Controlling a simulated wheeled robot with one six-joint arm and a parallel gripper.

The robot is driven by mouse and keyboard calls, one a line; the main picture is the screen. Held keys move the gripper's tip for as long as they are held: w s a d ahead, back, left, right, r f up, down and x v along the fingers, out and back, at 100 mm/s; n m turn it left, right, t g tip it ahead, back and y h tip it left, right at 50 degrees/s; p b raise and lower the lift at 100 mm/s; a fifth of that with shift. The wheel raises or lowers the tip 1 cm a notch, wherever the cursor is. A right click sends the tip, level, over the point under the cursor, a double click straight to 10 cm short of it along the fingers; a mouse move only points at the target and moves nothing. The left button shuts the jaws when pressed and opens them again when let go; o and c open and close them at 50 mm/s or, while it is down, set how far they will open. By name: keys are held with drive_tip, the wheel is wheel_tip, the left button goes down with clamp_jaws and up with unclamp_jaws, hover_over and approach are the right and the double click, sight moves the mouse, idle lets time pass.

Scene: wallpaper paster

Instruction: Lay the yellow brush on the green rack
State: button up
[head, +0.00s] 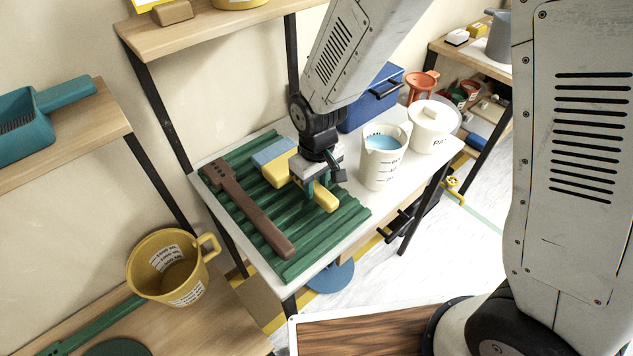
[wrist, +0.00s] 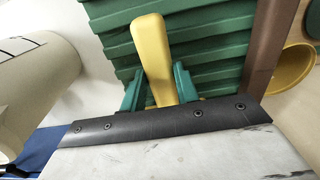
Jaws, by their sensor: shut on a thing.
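The yellow brush (head: 326,197) has a yellow handle and a blue part (head: 273,152) at its far left end. It lies over the green ribbed rack (head: 348,221) on the white table, beside a brown tool. My gripper (head: 318,190) points down over the rack and is shut on the handle. In the wrist view the yellow handle (wrist: 152,58) is between the two green fingertips (wrist: 158,85), with the rack (wrist: 205,40) behind it. I cannot tell whether the brush touches the rack.
A brown tool (head: 248,207) lies across the rack to the left. A measuring jug (head: 381,165) with blue liquid, a white lidded pot (head: 432,130) and a blue box (head: 370,105) stand right and behind. A yellow bucket (head: 168,268) stands on the lower left shelf.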

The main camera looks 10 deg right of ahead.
drive_tip(key=shift+f, duration=0.65)
drive_tip(key=o, duration=1.2)
wheel_tip(320, 180, up, 8)
drive_tip(key=shift+f, duration=0.1)
drive_tip(key=shift+s, duration=0.1)
drive_tip(key=s+d, duration=0.1)
drive_tip(key=s+d+g, duration=0.1)
drive_tip(key=s, duration=0.1)
drive_tip(key=shift+h, duration=0.4)
drive_tip(key=s+d+r+m, duration=0.2)
drive_tip(key=s+d+r, duration=0.3)
drive_tip(key=d+r, duration=0.1)
drive_tip(key=s+d+r+m+t, duration=0.1)
drive_tip(key=s+d+r+m, duration=0.1)
drive_tip(key=s+d+r, duration=0.4)
drive_tip(key=s+d+r+m+t, duration=0.1)
drive_tip(key=s+d+r+m, duration=0.1)
drive_tip(key=s+d+r, duration=0.3)
drive_tip(key=shift+s+d+r+m+y, duration=0.15)
drive_tip(key=shift+d+r+m+y, duration=0.15)
drive_tip(key=shift+d+r, duration=0.55)
